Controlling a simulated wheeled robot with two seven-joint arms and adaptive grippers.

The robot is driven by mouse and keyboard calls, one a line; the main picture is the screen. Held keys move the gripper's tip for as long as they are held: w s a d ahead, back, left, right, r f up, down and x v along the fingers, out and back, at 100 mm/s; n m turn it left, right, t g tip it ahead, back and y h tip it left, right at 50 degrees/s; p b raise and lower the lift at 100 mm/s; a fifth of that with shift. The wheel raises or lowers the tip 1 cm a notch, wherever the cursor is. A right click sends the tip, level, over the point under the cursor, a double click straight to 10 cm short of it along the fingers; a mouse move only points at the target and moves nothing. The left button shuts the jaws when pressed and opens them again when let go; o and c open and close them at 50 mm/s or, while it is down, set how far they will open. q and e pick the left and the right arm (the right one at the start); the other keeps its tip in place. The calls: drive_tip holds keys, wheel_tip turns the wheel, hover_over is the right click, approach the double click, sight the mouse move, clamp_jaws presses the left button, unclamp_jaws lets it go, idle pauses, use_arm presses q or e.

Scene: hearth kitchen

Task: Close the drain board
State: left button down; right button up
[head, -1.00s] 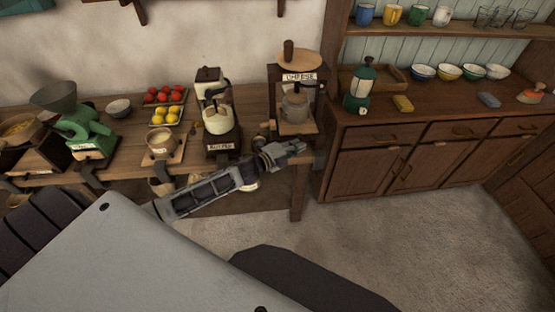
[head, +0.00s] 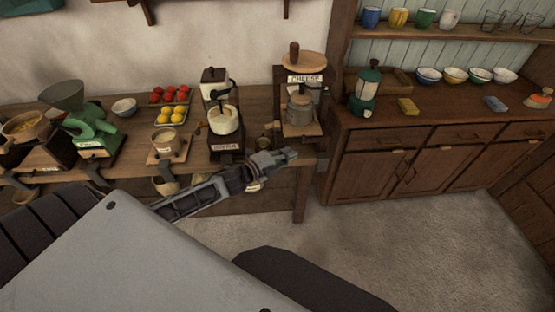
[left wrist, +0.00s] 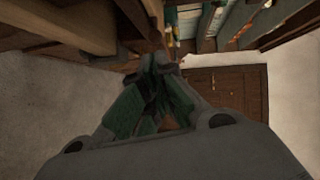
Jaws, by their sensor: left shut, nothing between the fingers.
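The cheese press (head: 304,77), labelled "CHEESE", stands at the right end of the wooden workbench. A pale wooden board (head: 304,131), which looks like its drain board, sticks out at the front under the metal pot (head: 299,112). How far it is pulled out is hard to tell. My left gripper (head: 291,153) is shut and empty, just in front of and below the board, apart from it as far as I can see. In the left wrist view its fingertips (left wrist: 156,62) are together with nothing between them. My right gripper is not in view.
A dark wooden cabinet (head: 400,170) stands close on the right. The floor (head: 400,250) in front of it is clear.

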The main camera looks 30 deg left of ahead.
use_arm(q)
drive_tip(key=shift+v, duration=2.3)
drive_tip(key=shift+f, duration=0.1)
